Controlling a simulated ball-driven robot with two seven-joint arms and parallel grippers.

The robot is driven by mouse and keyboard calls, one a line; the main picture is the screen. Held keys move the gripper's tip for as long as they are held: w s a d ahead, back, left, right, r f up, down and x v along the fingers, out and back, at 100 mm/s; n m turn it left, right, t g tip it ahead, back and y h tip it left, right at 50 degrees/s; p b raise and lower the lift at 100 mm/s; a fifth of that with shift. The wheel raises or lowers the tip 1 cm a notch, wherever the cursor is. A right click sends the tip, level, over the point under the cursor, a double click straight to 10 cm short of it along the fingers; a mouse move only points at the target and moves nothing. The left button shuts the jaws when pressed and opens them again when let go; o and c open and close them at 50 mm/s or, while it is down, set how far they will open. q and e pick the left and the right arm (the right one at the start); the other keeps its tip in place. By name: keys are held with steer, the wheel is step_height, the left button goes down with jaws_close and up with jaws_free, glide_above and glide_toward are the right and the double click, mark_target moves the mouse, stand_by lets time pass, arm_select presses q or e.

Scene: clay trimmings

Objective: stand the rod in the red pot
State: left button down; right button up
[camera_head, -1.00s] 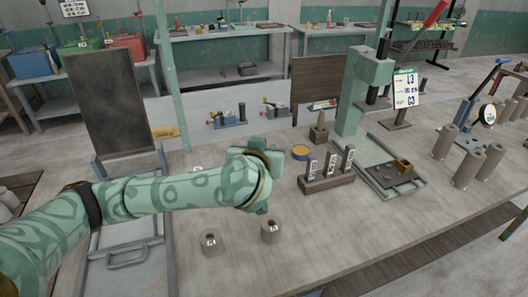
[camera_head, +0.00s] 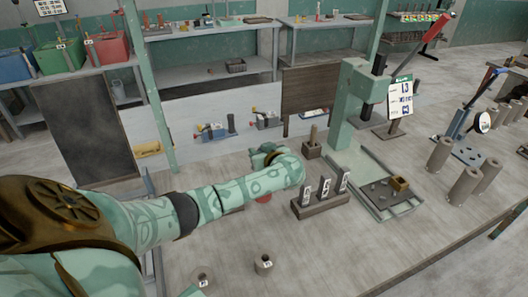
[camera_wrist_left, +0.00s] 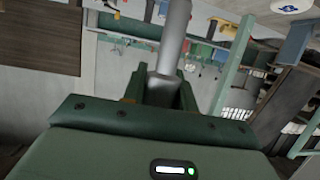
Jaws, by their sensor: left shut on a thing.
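My left gripper (camera_head: 264,152) is over the back part of the table, mostly hidden behind my own forearm in the head view. In the left wrist view its green fingers (camera_wrist_left: 160,92) are shut on a grey metal rod (camera_wrist_left: 172,45), which runs up out of the top of the picture. The rod is not seen in the head view. A small red patch (camera_head: 263,198) shows just under my left forearm; it may be the red pot, mostly covered by the arm. My right gripper is not in view.
A dark block with several upright tagged pieces (camera_head: 320,203) stands right of my forearm. A green press (camera_head: 345,110) and a grey tray (camera_head: 402,207) are beyond it. Several tall cylinders (camera_head: 464,186) stand at right.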

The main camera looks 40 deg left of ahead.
arm_select(q)
steer(key=shift+f+b, duration=3.65)
steer(key=shift+f, duration=1.85)
steer(key=shift+f, duration=0.2)
steer(key=c, duration=1)
jaws_free()
steer(key=shift+s+d+r+p, duration=0.15)
steer(key=shift+d+r+p, duration=0.15)
steer(key=shift+d, duration=0.1)
steer(key=p+v, duration=0.5)
steer(key=v, duration=1)
steer(key=shift+s+d+p, duration=0.15)
steer(key=shift+d+p, duration=0.05)
steer(key=shift+p, duration=0.2)
